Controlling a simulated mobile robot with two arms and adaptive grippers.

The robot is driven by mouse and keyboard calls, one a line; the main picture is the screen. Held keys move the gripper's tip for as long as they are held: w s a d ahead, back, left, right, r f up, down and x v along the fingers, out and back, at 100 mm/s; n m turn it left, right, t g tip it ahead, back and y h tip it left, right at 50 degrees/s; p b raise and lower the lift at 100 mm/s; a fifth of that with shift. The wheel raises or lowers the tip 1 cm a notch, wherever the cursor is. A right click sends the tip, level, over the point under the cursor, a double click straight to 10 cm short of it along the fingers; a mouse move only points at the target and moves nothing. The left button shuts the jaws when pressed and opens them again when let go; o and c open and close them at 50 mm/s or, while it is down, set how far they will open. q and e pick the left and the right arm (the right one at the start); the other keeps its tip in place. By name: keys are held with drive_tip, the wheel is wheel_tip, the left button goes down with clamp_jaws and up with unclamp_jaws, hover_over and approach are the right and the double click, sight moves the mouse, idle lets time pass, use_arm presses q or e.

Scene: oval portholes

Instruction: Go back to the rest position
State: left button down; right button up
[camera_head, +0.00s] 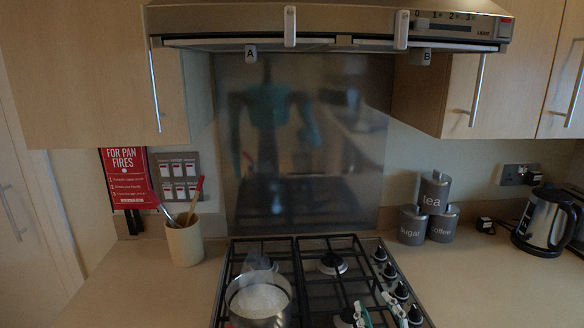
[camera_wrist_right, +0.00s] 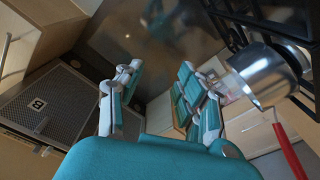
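My right gripper (camera_head: 375,310) shows at the bottom edge of the head view, over the front right of the hob (camera_head: 318,255). In the right wrist view, the teal and white fingers of my right gripper (camera_wrist_right: 160,75) stand apart with nothing between them. A steel pot (camera_head: 258,303) with pale contents sits on the hob's front left, left of my right gripper and apart from it. In the right wrist view the pot (camera_wrist_right: 268,72) is at the right, with a red handle. My left gripper is not in view.
A cooker hood (camera_head: 330,22) hangs above the hob. A utensil pot (camera_head: 184,242) stands at the left. Tea, sugar and coffee canisters (camera_head: 440,226) and a kettle (camera_head: 546,222) stand at the right. The worktop (camera_head: 480,285) in front of them is clear.

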drive_tip(key=s+d+f+m+g+h, duration=0.1)
drive_tip(key=s+d+f+m+g, duration=0.1)
drive_tip(key=s+f+g, duration=0.45)
drive_tip(key=s+d+f+m+g+h, duration=0.1)
drive_tip(key=s+d+f+m+h, duration=0.2)
drive_tip(key=f, duration=0.6)
drive_tip(key=s+f+g+y, duration=0.1)
drive_tip(key=s+f+g, duration=0.3)
drive_tip(key=s, duration=0.4)
drive_tip(key=s+f+g+y, duration=0.1)
drive_tip(key=s+f+g, duration=0.3)
drive_tip(key=s, duration=0.5)
wheel_tip(320, 180, down, 32)
drive_tip(key=s+b, duration=0.2)
drive_tip(key=b, duration=0.4)
drive_tip(key=s+d+f+g+b, duration=0.1)
drive_tip(key=s+f+b, duration=0.1)
drive_tip(key=s+f, duration=0.6)
drive_tip(key=s+d+f+b, duration=0.1)
drive_tip(key=s+f+b, duration=0.1)
drive_tip(key=s+f, duration=0.6)
wheel_tip(320, 180, down, 4)
drive_tip(key=shift+d+r+g, duration=0.15)
drive_tip(key=shift+d+g, duration=0.15)
drive_tip(key=shift+g, duration=0.05)
